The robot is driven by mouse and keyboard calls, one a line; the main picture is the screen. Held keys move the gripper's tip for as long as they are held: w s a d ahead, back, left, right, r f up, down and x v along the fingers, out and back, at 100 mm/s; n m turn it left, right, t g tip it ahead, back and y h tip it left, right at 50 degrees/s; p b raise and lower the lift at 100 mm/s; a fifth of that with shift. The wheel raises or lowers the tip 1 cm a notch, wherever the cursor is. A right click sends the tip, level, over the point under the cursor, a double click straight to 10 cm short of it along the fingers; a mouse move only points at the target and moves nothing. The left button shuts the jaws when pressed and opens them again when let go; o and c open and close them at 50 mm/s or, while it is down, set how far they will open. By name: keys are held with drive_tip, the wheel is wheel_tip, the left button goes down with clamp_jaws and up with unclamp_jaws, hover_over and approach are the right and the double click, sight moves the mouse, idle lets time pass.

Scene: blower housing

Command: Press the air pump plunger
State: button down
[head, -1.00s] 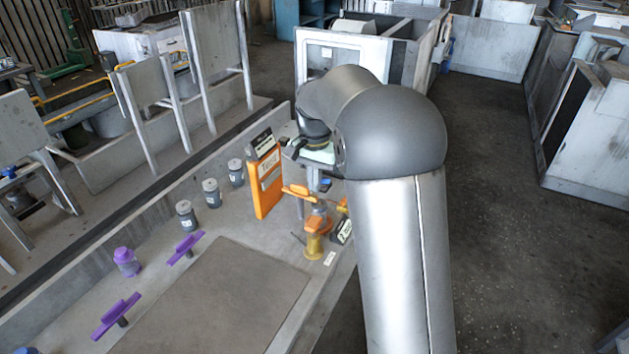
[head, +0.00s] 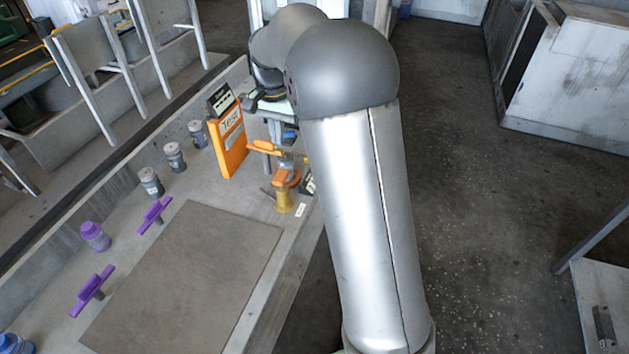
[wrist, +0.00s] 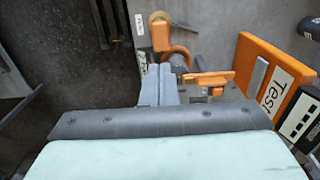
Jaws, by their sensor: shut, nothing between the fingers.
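The air pump stands on the bench beside the orange test panel. Its orange handle bar (head: 264,148) is at the top, above an orange ring and a yellow lower part (head: 284,201). In the wrist view the orange bar (wrist: 206,79) lies just right of my gripper (wrist: 158,72), and the orange ring and yellow part show beyond. The gripper fingers are shut and empty, close to the bar; I cannot tell whether they touch it.
The orange panel marked "Test" (head: 232,140) stands upright left of the pump. Several small jars (head: 174,157) and purple T-handles (head: 93,287) line the bench. A flat brown mat (head: 190,285) leaves clear room in front. Open floor (head: 450,200) lies right of the bench.

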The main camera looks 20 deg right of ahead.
sight(282, 175)
wheel_tip(282, 175, up, 3)
idle(0.3)
wheel_tip(282, 175, down, 14)
drive_tip(key=p, duration=0.2)
drive_tip(key=shift+p, duration=0.4)
